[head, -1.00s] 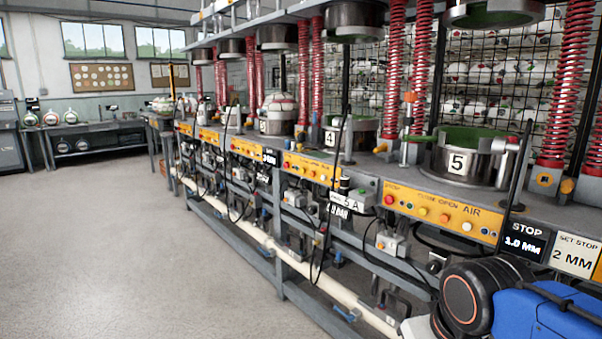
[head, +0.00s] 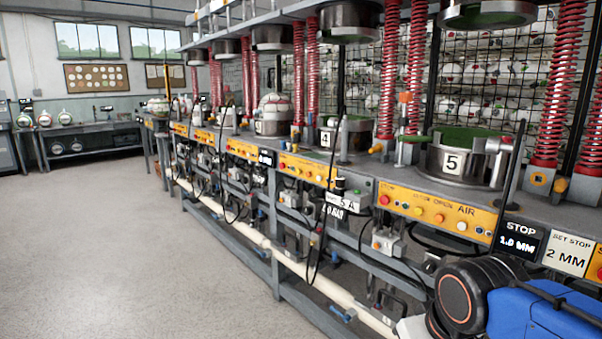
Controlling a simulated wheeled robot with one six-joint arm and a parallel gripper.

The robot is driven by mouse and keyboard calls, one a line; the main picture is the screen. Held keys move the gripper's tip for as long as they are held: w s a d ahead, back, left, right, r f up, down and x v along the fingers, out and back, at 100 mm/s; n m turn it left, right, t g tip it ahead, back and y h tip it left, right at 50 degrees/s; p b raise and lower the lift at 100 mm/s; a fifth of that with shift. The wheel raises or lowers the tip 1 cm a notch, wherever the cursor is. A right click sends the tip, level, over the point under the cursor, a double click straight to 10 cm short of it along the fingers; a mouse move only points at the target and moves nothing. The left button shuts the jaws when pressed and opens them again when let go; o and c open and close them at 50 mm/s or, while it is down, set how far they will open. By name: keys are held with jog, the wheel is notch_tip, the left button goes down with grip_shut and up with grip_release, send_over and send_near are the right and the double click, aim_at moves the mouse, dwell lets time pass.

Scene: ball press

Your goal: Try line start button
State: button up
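The yellow control panel (head: 440,212) of press station 5 faces me at right centre. It carries a row of round buttons: a red one (head: 384,199) at its left end, then green, yellow and orange ones, and a white one (head: 462,225) under the word AIR. Similar yellow panels, such as the one at station 4 (head: 307,169), run back along the line. I cannot read a line start label on any button. My gripper is not in view. The black joint and blue part at the lower right look like my arm and hide part of the bench.
Press cup 5 (head: 451,163) stands on the bench above its panel, with red springs (head: 554,100) beside it. A STOP 1.0 MM display (head: 520,238) and a SET STOP sign (head: 567,253) are at the right. Cables hang along the front. The grey floor (head: 130,260) at left is clear.

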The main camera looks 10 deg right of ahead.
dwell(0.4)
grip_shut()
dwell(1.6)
